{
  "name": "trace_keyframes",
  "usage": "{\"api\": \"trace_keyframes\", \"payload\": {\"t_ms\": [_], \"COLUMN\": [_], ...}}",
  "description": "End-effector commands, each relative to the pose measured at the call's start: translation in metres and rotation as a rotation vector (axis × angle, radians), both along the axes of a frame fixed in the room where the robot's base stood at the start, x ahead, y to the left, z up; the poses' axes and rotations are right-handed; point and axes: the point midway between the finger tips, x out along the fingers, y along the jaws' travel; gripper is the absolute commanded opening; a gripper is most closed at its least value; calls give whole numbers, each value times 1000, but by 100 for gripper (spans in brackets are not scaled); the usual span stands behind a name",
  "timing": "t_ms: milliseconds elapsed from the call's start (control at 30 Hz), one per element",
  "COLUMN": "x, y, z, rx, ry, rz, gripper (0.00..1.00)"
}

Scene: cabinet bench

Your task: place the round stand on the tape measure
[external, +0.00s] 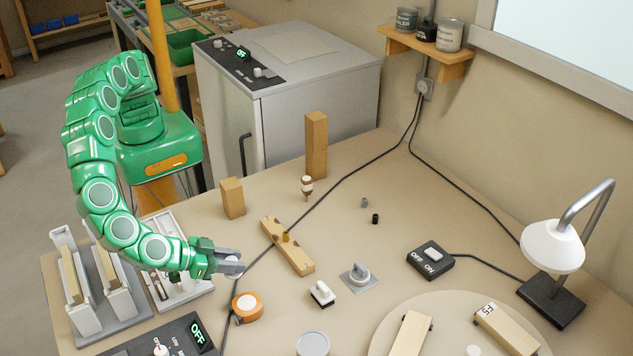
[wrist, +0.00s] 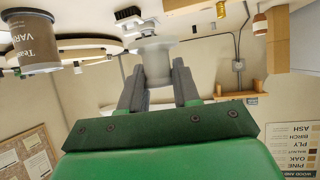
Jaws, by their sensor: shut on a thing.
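My gripper (external: 231,263) is low over the left front of the bench. In the wrist view my gripper (wrist: 158,76) has its grey fingers on either side of the stem of a pale grey round stand (wrist: 154,46), with its wide round part beyond the fingertips. In the external view the held stand is mostly hidden by the fingers. The tape measure (external: 247,307), orange with a pale round face, lies on the bench just in front of and slightly right of my gripper, apart from it. I cannot make it out in the wrist view.
A slotted wooden block (external: 287,246), a small white-topped piece (external: 322,294) and a grey knob plate (external: 358,276) stand to the right. A black control panel (external: 172,338) is at front left. A large round board (external: 381,333) fills the front right. A cable passes near the tape measure.

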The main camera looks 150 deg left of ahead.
Motion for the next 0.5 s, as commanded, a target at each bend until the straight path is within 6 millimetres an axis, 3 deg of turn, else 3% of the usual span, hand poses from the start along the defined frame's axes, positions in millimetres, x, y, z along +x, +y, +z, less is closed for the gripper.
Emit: {"api": "trace_keyframes", "payload": {"t_ms": [500], "x": [34], "y": [0], "z": [-40], "rx": [-1], "ry": [-1], "rz": [0], "gripper": [3]}}
